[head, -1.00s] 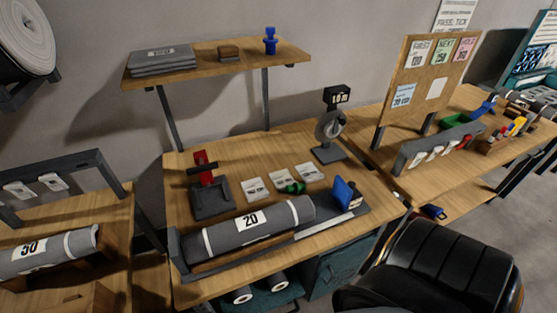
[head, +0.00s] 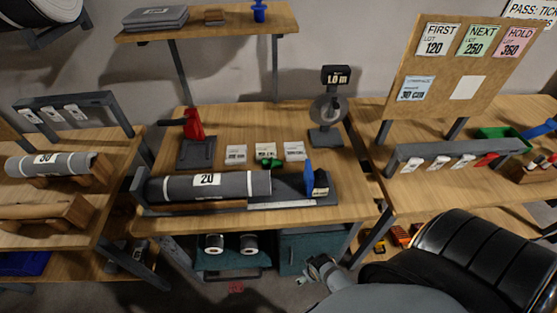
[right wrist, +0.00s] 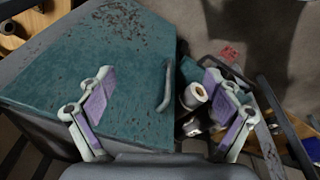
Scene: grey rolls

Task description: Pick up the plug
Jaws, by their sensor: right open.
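A blue flanged piece that looks like a plug (head: 259,11) stands upright on the wooden shelf (head: 213,33), at the top of the head view. A small green piece (head: 270,163) lies by the white cards on the middle bench; I cannot tell whether it is a plug too. My right gripper (head: 319,267) is low in front of the bench, well below and apart from both pieces. In the right wrist view its two fingers (right wrist: 157,88) are spread with nothing between them. Neither piece shows in that view. My left gripper is not in view.
The middle bench holds a grey roll labelled 20 (head: 207,187), a red-handled tool (head: 194,128) and a dial stand (head: 327,116). A teal cabinet (right wrist: 90,65) lies under my right gripper, beside white-cored rolls (right wrist: 194,95).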

